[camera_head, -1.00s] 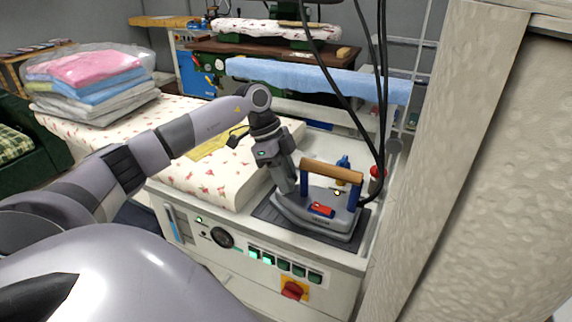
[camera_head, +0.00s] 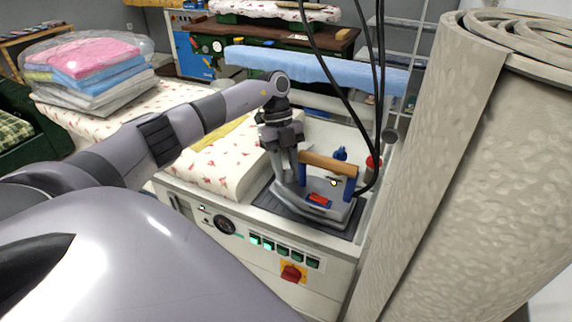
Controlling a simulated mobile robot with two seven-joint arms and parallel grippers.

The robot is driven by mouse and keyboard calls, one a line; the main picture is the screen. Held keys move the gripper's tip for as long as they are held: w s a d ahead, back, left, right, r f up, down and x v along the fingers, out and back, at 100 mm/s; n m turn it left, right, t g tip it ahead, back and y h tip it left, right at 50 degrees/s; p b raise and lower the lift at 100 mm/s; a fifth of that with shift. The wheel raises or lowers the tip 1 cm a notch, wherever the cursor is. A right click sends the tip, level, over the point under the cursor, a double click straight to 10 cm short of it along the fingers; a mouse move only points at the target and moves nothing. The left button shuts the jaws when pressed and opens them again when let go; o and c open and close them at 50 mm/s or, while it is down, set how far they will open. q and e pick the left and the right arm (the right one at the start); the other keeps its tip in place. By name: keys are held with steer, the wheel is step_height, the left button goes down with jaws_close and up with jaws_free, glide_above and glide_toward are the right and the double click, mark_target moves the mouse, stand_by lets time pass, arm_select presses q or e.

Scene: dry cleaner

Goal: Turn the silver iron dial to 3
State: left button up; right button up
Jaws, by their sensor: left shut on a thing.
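The silver iron (camera_head: 325,211) stands on a dark pad (camera_head: 285,210) on the white control cabinet. It has a brown wooden handle (camera_head: 329,163) on blue posts and a red part low on its side. A small pale round part (camera_head: 333,182) shows under the handle. My left gripper (camera_head: 290,182) points down at the iron's left end, beside the left blue post. It is shut on a part of the iron there. Its fingertips are partly hidden, and I cannot make out the dial or its number. My right gripper is not in view.
A floral padded board (camera_head: 215,172) lies left of the iron. Black cables hang down behind the handle. A large rolled carpet (camera_head: 440,160) stands close on the right.

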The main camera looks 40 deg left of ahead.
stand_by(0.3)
arm_select(q)
steer(key=o, duration=1)
steer(key=shift+o, duration=0.2)
steer(key=shift+r, duration=0.1)
steer(key=v, duration=0.7)
steer(key=shift+b, duration=0.45)
